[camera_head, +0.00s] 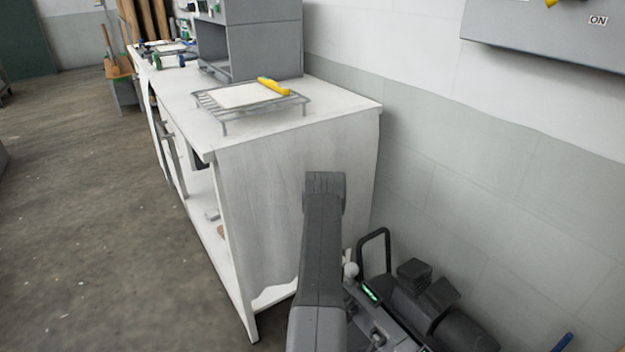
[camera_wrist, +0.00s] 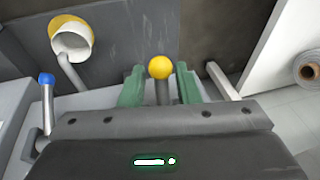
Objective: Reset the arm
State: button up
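My arm (camera_head: 320,250) rises from the bottom middle of the head view, in front of the white cabinet's end. My gripper's fingers cannot be made out there. In the wrist view, my gripper (camera_wrist: 161,80) shows two green fingers standing apart. A yellow ball knob (camera_wrist: 160,67) on a grey stem appears between the fingertips, with gaps visible on both sides of the stem. Whether the knob is level with the tips or beyond them is hard to tell.
The wrist view shows a blue-knobbed lever (camera_wrist: 46,80), a white-and-yellow round fitting (camera_wrist: 72,40) and a roll (camera_wrist: 307,70). In the head view, a wire rack (camera_head: 290,106) stands on the white cabinet (camera_head: 345,108). Open floor (camera_head: 100,230) lies left.

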jog(key=shift+f+h+b, duration=0.3)
jog(key=shift+f+b, duration=0.1)
jog(key=shift+b, duration=0.45)
jog(key=shift+w+d+f+n+t+h+b, duration=0.2)
jog(key=shift+f+t+h+b, duration=0.2)
jog(key=shift+t+h+b, duration=0.8)
jog(key=shift+w+d+f+n+t+h+b, duration=0.15)
jog(key=shift+f+t+h+b, duration=0.35)
jog(key=shift+b, duration=1.3)
jog(key=shift+s+r, duration=0.1)
jog(key=shift+r, duration=0.05)
